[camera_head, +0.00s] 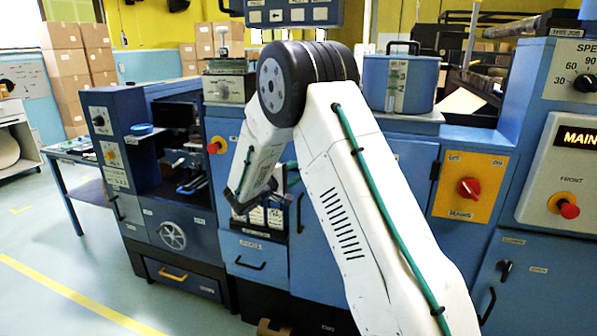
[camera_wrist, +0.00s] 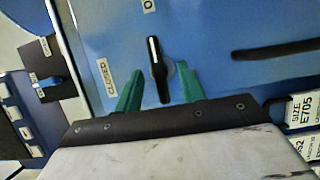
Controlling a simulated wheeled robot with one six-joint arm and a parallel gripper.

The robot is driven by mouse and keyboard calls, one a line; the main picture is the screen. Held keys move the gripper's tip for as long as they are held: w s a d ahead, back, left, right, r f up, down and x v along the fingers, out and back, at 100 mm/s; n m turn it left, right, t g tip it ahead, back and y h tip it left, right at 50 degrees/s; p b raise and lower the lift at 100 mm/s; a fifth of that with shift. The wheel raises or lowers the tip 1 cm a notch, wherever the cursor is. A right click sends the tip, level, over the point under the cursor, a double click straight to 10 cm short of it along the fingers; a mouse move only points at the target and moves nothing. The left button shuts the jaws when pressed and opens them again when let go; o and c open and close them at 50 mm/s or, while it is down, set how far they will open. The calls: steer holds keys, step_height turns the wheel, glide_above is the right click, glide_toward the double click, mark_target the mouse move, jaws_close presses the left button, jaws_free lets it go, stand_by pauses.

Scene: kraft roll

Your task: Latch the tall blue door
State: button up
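The tall blue door (camera_head: 306,255) is partly hidden behind my arm in the head view; its blue face (camera_wrist: 215,25) fills much of the wrist view. A black latch knob (camera_wrist: 157,66) with a white line sits on it. The line points up towards a label cut off after "O"; a "CLOSED" label (camera_wrist: 106,78) is to the left. My gripper (camera_wrist: 160,86) is open, with one green finger on each side of the knob. I cannot tell whether the fingers touch it. In the head view the fingertips are not clear.
A black bar handle (camera_wrist: 280,48) lies right of the knob. Labelled cards (camera_wrist: 303,110) are at the lower right of the wrist view. A blue machine (camera_head: 165,200) stands left, an orange switch panel (camera_head: 470,187) right. The floor at left is clear.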

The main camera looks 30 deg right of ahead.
steer(key=shift+x, duration=1.1)
jaws_close()
